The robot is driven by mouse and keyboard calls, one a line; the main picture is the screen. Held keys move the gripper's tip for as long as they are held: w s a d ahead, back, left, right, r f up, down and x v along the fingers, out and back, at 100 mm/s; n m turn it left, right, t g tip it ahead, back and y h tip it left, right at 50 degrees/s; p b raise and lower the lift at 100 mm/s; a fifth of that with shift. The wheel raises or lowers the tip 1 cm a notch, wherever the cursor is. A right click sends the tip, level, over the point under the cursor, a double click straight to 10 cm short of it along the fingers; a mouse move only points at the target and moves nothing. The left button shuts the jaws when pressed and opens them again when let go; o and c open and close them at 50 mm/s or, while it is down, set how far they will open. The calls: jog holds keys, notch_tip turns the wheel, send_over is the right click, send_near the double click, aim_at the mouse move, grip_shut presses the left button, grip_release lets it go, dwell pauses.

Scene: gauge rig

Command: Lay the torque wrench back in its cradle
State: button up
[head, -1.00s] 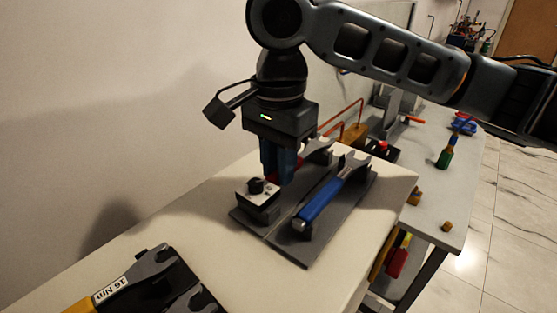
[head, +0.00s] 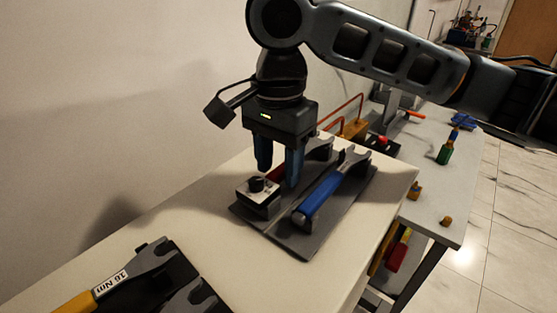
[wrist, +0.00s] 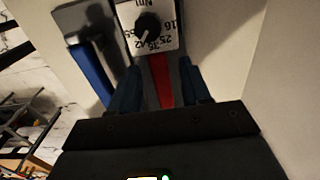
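A red-handled torque wrench (head: 277,173) lies low on the grey cradle plate (head: 300,246), behind the dial box and partly hidden by my fingers. Its red handle (wrist: 160,80) runs between my fingers in the wrist view. My gripper (head: 278,177) is open above and around that handle; I cannot tell if a finger touches it. Forked cradle supports (head: 320,150) stand at the plate's far end. A blue-handled wrench (head: 322,197) lies in the cradle slot to the right; its handle also shows in the wrist view (wrist: 90,72).
A dial box with a black knob (head: 258,196) sits at the plate's left corner, close to my fingers. A yellow-handled wrench marked 16 Nm (head: 75,304) lies at the lower left. The white bench between is clear. A wall rises on the left.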

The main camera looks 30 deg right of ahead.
jog(key=shift+r, duration=3.9)
